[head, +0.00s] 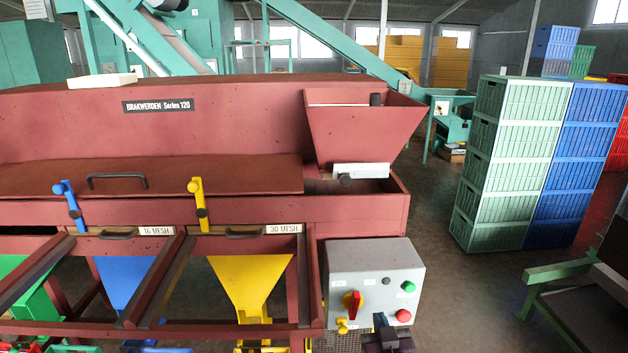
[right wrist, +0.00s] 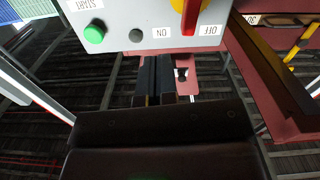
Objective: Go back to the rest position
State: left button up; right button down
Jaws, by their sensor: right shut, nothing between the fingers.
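My right gripper (head: 383,322) is at the bottom of the head view, just in front of the lower edge of the grey control box (head: 375,258). Its fingers are together and empty. In the right wrist view the shut fingers (right wrist: 157,72) point toward the lower edge of the control box (right wrist: 150,12), and I cannot tell whether they touch it. The box carries a red rotary switch (head: 353,303) on a yellow plate, a green button (head: 409,287) and a red button (head: 403,316). My left gripper is not in view.
The red drum sorter (head: 230,135) fills the left and middle, with a blue lever (head: 68,202), a yellow lever (head: 200,205) and coloured chutes. Stacked green crates (head: 500,165) and blue crates (head: 570,165) stand at right. Some floor (head: 460,285) is clear between.

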jog(key=s+d+f+g, duration=0.2)
jog(key=s+d+f, duration=0.2)
jog(key=s, duration=0.4)
jog(key=s+d+f+g, duration=0.2)
jog(key=s+d+f, duration=0.2)
jog(key=s, duration=0.4)
jog(key=s+d+f+g, duration=0.2)
jog(key=s+d+f, duration=0.3)
jog(key=s, duration=0.3)
jog(key=shift+s+f+m+h, duration=0.3)
jog(key=shift+f+h, duration=0.1)
jog(key=shift+f, duration=0.25)
